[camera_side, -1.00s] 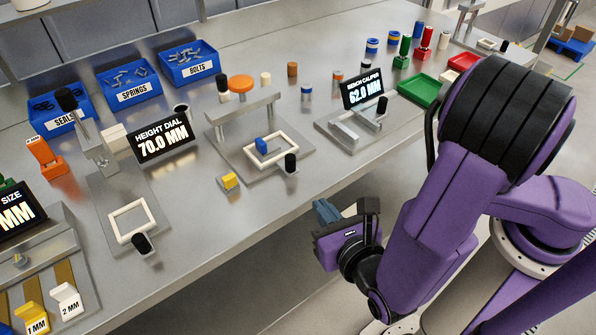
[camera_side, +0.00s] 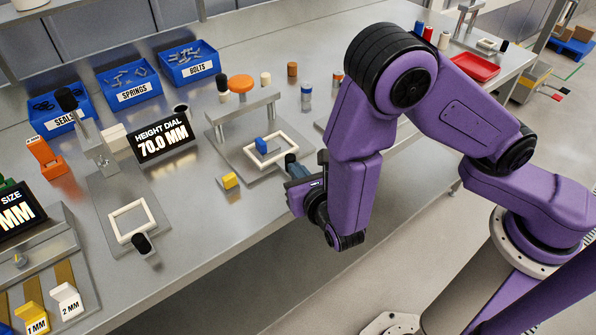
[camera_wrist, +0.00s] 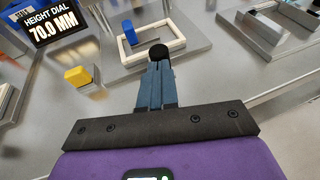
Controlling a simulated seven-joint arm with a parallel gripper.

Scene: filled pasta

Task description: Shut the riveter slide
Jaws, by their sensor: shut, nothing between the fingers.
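The riveter has a grey bridge (camera_side: 245,108) with an orange knob (camera_side: 241,83) on top. Its slide is a white square frame (camera_side: 252,159) on a grey plate, out in front of the bridge. A blue piece (camera_side: 262,145) stands inside the frame. It also shows in the wrist view (camera_wrist: 129,33). The slide's black handle knob (camera_wrist: 159,52) stands at the frame's near side. My gripper (camera_side: 291,165) is shut and empty. Its blue-grey fingertips (camera_wrist: 155,70) are at the knob's near side; I cannot tell whether they touch.
A yellow block (camera_side: 230,181) lies left of the riveter, near the bench's front edge. The height dial display (camera_side: 163,137) and another white frame with a black knob (camera_side: 143,243) stand farther left. My arm hides most of the caliper station at the right.

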